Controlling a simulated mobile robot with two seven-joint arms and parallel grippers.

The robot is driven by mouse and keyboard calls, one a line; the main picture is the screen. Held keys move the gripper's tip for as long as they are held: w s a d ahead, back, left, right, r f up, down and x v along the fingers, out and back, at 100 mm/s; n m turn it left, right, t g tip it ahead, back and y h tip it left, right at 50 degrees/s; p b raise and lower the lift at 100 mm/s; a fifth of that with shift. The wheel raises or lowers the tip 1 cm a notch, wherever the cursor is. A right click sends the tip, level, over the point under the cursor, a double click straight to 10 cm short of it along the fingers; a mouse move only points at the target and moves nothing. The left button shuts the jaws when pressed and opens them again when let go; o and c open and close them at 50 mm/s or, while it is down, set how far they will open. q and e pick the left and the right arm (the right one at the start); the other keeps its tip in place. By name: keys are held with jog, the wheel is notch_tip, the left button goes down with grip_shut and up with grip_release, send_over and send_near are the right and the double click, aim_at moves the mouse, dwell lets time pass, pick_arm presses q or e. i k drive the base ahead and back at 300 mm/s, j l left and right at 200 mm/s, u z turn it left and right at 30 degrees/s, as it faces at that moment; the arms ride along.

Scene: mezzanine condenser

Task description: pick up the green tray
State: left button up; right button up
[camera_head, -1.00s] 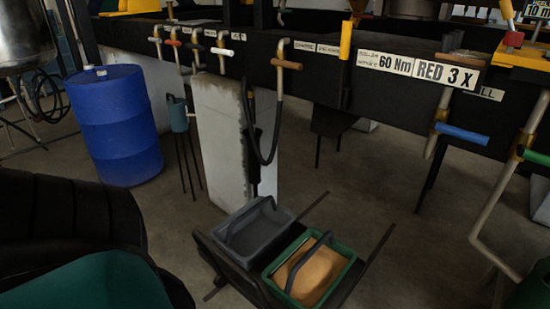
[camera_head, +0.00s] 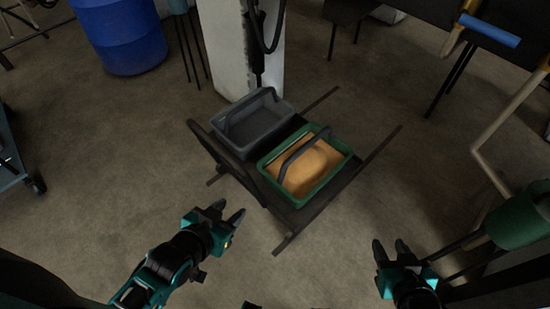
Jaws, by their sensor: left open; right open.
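The green tray (camera_head: 337,172) rests on a low dark rack on the floor near the middle of the head view. It holds a tan rounded mass (camera_head: 306,168), and a dark handle (camera_head: 301,151) arches over it. My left gripper (camera_head: 228,215) is open and empty, in front of the rack and to the left of the tray. My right gripper (camera_head: 390,248) is open and empty, in front of the tray and to its right. Neither gripper touches the tray.
A grey tray (camera_head: 247,133) with a handle sits beside the green one on the dark rack (camera_head: 367,165). A pale pillar (camera_head: 226,48) and a blue barrel (camera_head: 122,32) stand behind. A wheeled cart (camera_head: 10,160) is at left. Pipes (camera_head: 510,125) rise at right.

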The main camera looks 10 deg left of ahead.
aim_at(297, 170)
jog(key=i+l+u, duration=0.1)
jog(key=u, duration=0.3)
jog(key=l+u, duration=0.35)
jog(key=i+l+u, duration=0.1)
jog(key=u, duration=0.3)
jog(key=l+u, duration=0.65)
jog(key=i+l, duration=0.05)
